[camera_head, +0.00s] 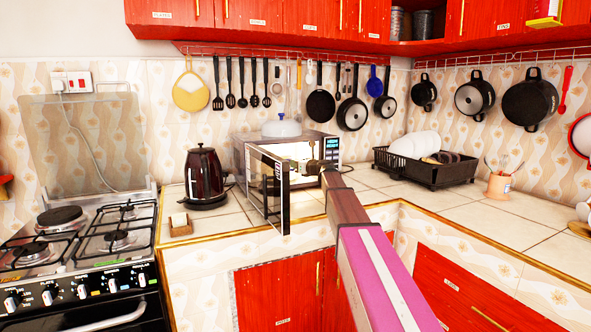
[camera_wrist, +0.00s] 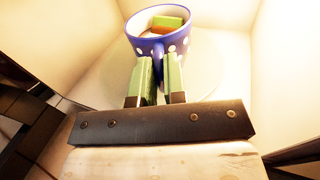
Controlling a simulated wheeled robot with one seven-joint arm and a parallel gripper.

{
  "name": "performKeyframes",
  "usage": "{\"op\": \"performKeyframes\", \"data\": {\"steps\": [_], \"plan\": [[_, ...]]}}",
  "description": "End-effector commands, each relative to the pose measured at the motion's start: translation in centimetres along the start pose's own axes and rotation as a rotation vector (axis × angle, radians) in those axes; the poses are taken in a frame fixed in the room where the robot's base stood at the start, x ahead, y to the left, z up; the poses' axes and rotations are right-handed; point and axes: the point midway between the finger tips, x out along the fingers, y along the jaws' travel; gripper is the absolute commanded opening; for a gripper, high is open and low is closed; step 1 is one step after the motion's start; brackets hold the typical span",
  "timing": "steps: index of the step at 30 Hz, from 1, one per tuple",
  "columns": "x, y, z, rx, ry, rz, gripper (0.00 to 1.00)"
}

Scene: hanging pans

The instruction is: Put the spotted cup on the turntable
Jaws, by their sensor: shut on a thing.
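The spotted cup (camera_wrist: 178,47) is blue with white dots and shows at the top of the wrist view. A green and orange block and some brownish contents show inside it. My gripper (camera_wrist: 160,72) is shut on the cup's handle, with a green finger on each side. The pale round turntable (camera_wrist: 208,85) lies under the cup; I cannot tell whether the cup touches it. In the head view my gripper (camera_head: 316,165) reaches into the lit microwave (camera_head: 325,140), and the cup cannot be made out there.
The microwave door (camera_head: 270,188) hangs open to the left of my arm. A dark kettle (camera_head: 203,178) stands left of it. A black dish rack (camera_head: 432,172) with plates is to the right. The right counter is mostly clear.

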Motion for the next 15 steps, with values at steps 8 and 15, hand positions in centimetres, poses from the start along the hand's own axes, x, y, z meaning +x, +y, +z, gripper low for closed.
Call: {"op": "performKeyframes", "data": {"steps": [8, 15], "plan": [[0.4, -0.2, -1.9, 0.001, -0.001, 0.000, 0.00], [0.4, -0.1, -2.1, 0.001, -0.001, 0.000, 0.00]]}}
